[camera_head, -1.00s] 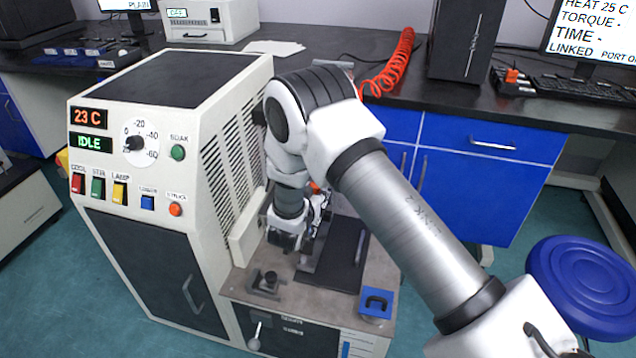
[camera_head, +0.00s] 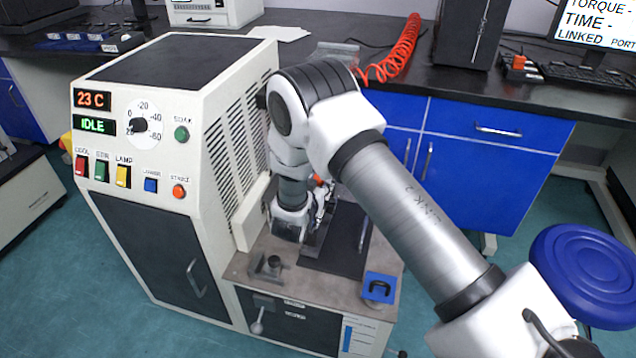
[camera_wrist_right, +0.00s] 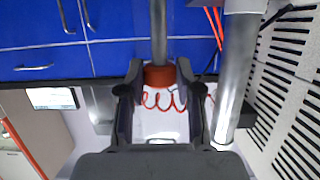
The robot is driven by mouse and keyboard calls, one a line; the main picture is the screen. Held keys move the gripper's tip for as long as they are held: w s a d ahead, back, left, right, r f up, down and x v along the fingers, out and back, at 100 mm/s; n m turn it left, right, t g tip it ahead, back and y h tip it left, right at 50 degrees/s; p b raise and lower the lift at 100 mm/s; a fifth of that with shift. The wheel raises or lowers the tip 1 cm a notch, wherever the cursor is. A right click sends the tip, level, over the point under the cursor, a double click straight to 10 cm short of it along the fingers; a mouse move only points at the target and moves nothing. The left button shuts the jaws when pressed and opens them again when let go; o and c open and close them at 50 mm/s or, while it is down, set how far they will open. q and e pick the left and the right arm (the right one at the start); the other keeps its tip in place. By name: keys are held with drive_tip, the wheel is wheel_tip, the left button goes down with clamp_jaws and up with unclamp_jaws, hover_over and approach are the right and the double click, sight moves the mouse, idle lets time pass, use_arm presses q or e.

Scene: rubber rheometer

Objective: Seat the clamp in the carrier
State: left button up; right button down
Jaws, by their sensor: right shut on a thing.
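My right gripper (camera_wrist_right: 158,100) is shut on an orange-red collar (camera_wrist_right: 159,76) with a grey rod running up from it in the right wrist view. I take this held thing to be the clamp. In the head view my right wrist hangs over the back of the low bench beside the white machine, and mostly hides the gripper. A spot of orange (camera_head: 318,180) shows beside it. A small dark metal block (camera_head: 268,268) sits on the bench's front left. I cannot tell which part is the carrier. My left gripper is out of view.
The white machine (camera_head: 160,215) reads 23 C and IDLE and stands close left of my wrist. A blue stool (camera_head: 588,275) stands at right; blue cabinets (camera_head: 490,180) stand behind.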

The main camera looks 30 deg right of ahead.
drive_tip(key=shift+f+b, duration=0.75)
drive_tip(key=shift+f, duration=0.5)
drive_tip(key=c, duration=0.7)
unclamp_jaws()
drive_tip(key=v, duration=1.2)
